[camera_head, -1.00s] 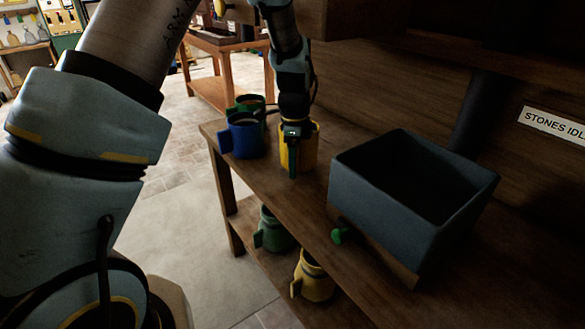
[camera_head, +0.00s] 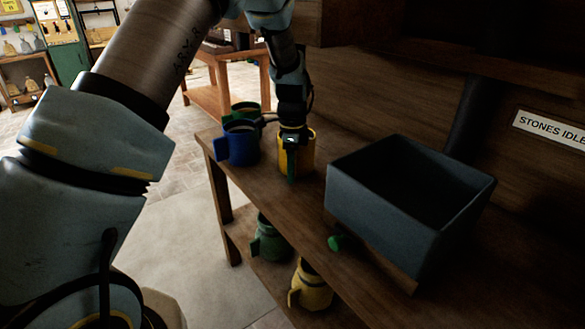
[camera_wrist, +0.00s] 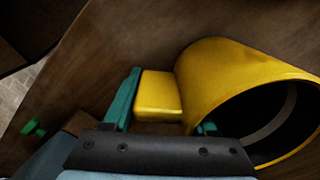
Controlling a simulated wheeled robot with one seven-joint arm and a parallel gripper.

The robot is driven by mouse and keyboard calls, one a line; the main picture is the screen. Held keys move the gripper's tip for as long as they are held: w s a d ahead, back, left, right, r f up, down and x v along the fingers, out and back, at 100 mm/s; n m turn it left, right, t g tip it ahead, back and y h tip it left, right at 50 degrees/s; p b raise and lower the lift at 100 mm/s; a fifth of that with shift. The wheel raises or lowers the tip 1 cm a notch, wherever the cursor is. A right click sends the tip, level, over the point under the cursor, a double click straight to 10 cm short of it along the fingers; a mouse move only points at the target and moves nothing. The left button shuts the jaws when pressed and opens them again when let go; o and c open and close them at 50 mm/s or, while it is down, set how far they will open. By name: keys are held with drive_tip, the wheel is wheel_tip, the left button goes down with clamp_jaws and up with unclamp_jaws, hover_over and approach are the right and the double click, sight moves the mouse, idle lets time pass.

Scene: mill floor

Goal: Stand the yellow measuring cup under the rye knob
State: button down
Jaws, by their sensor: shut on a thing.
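A yellow measuring cup (camera_head: 305,153) stands upright on the wooden bench top, beside a blue cup. My gripper (camera_head: 290,158) is over its near side, pointing down. In the wrist view the teal fingers (camera_wrist: 162,112) are shut on the yellow cup's block-like handle (camera_wrist: 158,92), and the cup's dark open mouth (camera_wrist: 275,115) shows at the right. Another yellow cup (camera_head: 314,290) is on the lower shelf. A green knob (camera_head: 340,243) sits low at the bench front under a grey bin; it also shows in the wrist view (camera_wrist: 33,128). I cannot tell whether it is the rye knob.
The blue cup (camera_head: 241,146) and a green cup (camera_head: 246,110) stand left of the held cup. The large grey open bin (camera_head: 385,205) takes up the bench to the right. A green cup (camera_head: 269,240) is on the lower shelf. Open floor (camera_head: 180,220) lies to the left.

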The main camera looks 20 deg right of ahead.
drive_tip(key=shift+c, duration=0.6)
unclamp_jaws()
drive_tip(key=shift+r, duration=0.1)
